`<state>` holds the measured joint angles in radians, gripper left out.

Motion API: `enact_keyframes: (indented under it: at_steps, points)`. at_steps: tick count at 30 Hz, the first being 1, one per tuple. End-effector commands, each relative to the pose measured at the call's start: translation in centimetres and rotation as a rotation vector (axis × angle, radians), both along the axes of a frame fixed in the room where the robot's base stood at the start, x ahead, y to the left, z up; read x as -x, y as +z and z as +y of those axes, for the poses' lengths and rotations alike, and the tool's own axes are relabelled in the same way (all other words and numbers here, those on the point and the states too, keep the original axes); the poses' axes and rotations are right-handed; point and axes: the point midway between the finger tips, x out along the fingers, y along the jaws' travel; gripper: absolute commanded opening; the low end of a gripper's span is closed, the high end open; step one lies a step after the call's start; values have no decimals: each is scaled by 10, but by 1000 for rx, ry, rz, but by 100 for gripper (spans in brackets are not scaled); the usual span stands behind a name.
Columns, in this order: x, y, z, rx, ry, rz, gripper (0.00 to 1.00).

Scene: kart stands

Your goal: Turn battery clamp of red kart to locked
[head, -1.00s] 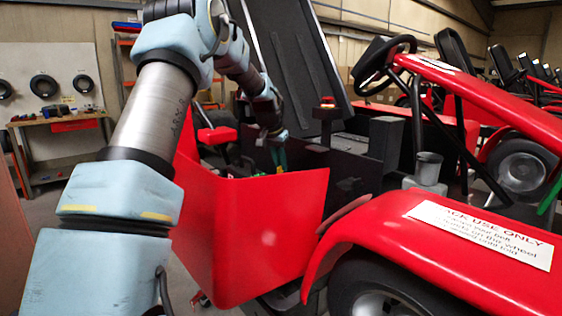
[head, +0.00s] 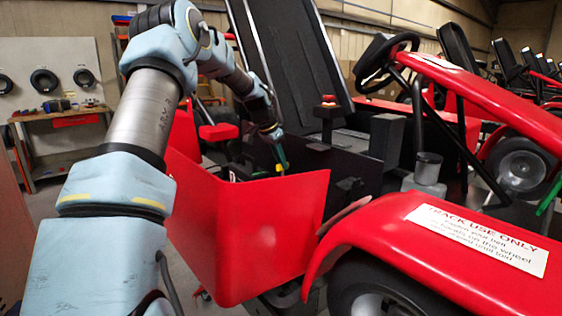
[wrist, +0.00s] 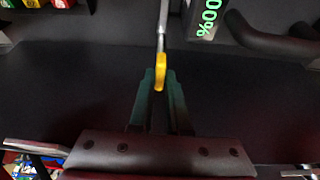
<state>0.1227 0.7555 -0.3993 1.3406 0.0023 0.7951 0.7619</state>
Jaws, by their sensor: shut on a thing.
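The red kart (head: 245,225) stands in front of me with its engine bay or side compartment behind the red panel. My gripper (head: 282,160) reaches down behind that panel. In the wrist view my gripper's teal fingers (wrist: 161,90) are closed around the yellow tip of a lever (wrist: 161,70). The lever is a thin metal rod that runs up the picture from the fingers; it appears to be the battery clamp. A dark block with a green percentage display (wrist: 208,18) is beside it. In the head view the panel and my arm hide the lever.
The kart's tall black seat back (head: 290,60) rises just behind my gripper. The steering wheel (head: 385,55) and front fender (head: 385,235) are to the right. In the wrist view a thick black bar (wrist: 265,42) lies right of the lever. A workbench (head: 60,115) stands far left.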

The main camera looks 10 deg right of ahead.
Motion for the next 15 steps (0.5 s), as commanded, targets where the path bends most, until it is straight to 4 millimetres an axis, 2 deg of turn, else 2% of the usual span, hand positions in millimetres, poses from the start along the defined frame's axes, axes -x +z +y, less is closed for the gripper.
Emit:
enact_keyframes:
  at_steps: [6, 7, 15]
  points:
    - [0, -1, 0, -2, -1, 1, 0]
    - [0, -1, 0, -2, -1, 1, 17]
    - [0, 0, 0, -1, 0, 0, 45]
